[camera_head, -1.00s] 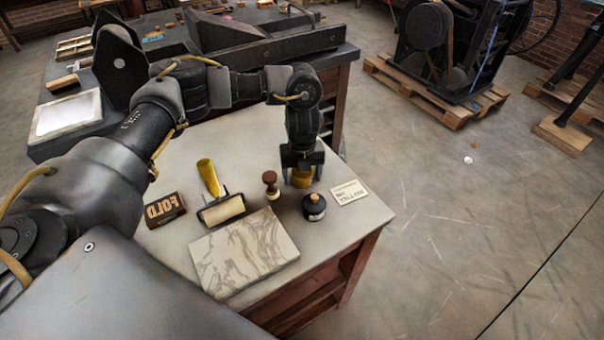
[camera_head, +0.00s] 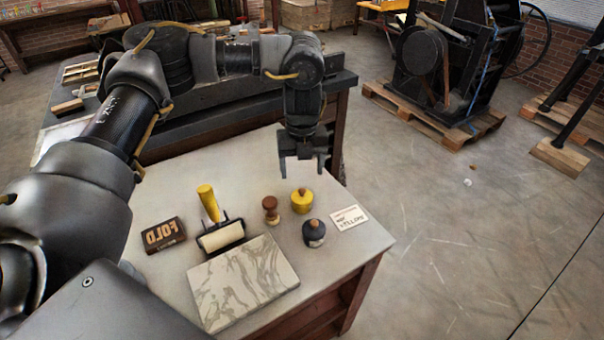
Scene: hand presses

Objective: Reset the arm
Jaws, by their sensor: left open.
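My left arm (camera_head: 235,58) reaches in from the left over a small table. Its gripper (camera_head: 302,172) points down and is open and empty, above and behind a yellow jar (camera_head: 302,200). The yellow jar stands upright on the table, apart from the fingers. A black jar (camera_head: 314,232) with a pale label stands in front of it. My right gripper is not in view.
A brown wooden stamp (camera_head: 270,209), a yellow-handled roller (camera_head: 221,234), a "FOLD" block (camera_head: 164,235), a marbled slab (camera_head: 243,281) and a white card (camera_head: 349,217) share the tabletop (camera_head: 190,182). A dark press bench (camera_head: 240,110) stands behind. Open floor (camera_head: 450,240) lies to the right.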

